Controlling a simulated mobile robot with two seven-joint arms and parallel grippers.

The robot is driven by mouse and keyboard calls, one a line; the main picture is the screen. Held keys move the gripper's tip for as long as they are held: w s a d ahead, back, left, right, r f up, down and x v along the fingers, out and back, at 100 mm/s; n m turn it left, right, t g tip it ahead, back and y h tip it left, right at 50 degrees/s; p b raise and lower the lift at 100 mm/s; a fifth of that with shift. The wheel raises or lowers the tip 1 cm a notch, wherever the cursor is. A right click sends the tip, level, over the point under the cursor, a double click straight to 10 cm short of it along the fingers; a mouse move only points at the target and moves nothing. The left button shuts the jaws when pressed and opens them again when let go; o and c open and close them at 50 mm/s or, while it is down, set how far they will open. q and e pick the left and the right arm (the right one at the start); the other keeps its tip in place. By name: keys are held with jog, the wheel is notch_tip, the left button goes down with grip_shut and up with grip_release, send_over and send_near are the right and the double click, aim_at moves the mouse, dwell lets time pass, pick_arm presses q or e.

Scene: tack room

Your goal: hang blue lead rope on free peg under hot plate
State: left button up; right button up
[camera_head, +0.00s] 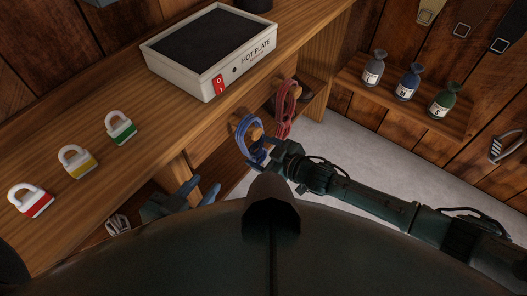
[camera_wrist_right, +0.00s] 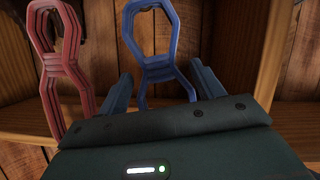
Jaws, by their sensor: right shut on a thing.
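The blue lead rope (camera_head: 242,138) is a coil just under the shelf front, below the hot plate (camera_head: 210,50). My right gripper (camera_head: 266,152) is shut on its lower part; in the right wrist view the rope (camera_wrist_right: 158,68) rises from between the fingers (camera_wrist_right: 165,92). A tan wooden peg (camera_head: 256,131) shows beside the coil's upper loop. I cannot tell whether the loop is around it. The red lead rope (camera_head: 284,97) hangs to the right, also in the right wrist view (camera_wrist_right: 60,65). My left gripper (camera_head: 198,190) is low, left of the blue rope, fingers apart and empty.
Red, yellow and green padlocks (camera_head: 76,162) stand on the wooden shelf top (camera_head: 140,90). Straps (camera_head: 468,18) hang on the wall there. Grey floor (camera_head: 350,150) is open between the shelves.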

pick_arm(q)
jog(key=shift+a+f, duration=0.1)
pick_arm(e)
jog(key=shift+r, duration=0.1)
jog(key=o, duration=1)
pick_arm(q)
jog(key=shift+s, duration=0.1)
pick_arm(e)
jog(key=shift+o, duration=1.3)
jog(key=shift+d, duration=0.1)
